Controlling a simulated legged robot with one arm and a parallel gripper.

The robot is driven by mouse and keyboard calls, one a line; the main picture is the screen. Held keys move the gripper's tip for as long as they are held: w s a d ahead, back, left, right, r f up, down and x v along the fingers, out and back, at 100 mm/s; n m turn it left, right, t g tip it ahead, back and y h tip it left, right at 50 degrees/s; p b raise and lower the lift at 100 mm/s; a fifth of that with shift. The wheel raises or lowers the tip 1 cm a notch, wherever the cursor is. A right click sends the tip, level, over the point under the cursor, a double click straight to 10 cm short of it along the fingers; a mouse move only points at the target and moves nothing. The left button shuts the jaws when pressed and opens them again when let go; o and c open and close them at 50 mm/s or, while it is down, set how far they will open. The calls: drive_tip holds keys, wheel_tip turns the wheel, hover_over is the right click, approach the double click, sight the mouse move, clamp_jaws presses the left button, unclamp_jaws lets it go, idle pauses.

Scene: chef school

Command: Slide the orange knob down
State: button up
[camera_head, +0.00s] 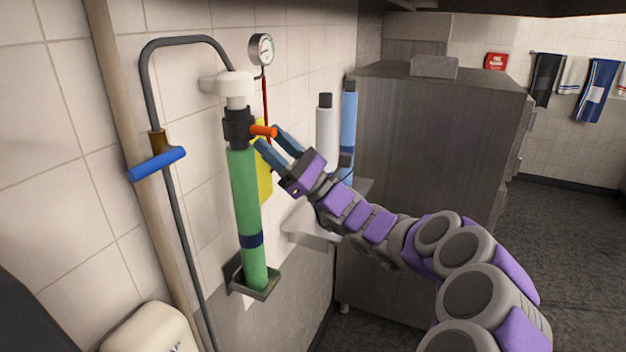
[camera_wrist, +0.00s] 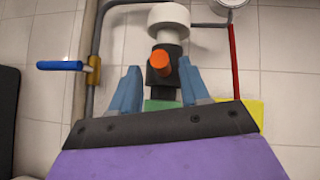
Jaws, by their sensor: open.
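The orange knob (camera_head: 263,131) sticks out to the right from a black collar (camera_head: 237,127) at the top of a green cylinder (camera_head: 246,215). In the wrist view the orange knob (camera_wrist: 161,63) faces me, in front of the black collar. My gripper (camera_head: 270,142) is open, with its blue fingers close to the knob and a little below it. In the wrist view the open fingers of my gripper (camera_wrist: 157,84) lie to the left and right of the knob, just below its level. Whether they touch the knob I cannot tell.
A blue-handled lever (camera_head: 157,164) on a pipe is left of the cylinder. A gauge (camera_head: 261,49) is above right. White (camera_head: 326,138) and blue (camera_head: 348,117) cylinders stand behind my gripper, near a large metal cabinet (camera_head: 430,140). Open floor (camera_head: 575,240) is at right.

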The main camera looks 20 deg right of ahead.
drive_tip(key=b+v, duration=0.1)
drive_tip(key=v, duration=1.4)
drive_tip(key=shift+d, duration=0.4)
drive_tip(key=shift+w+d, duration=0.1)
drive_tip(key=shift+d, duration=0.05)
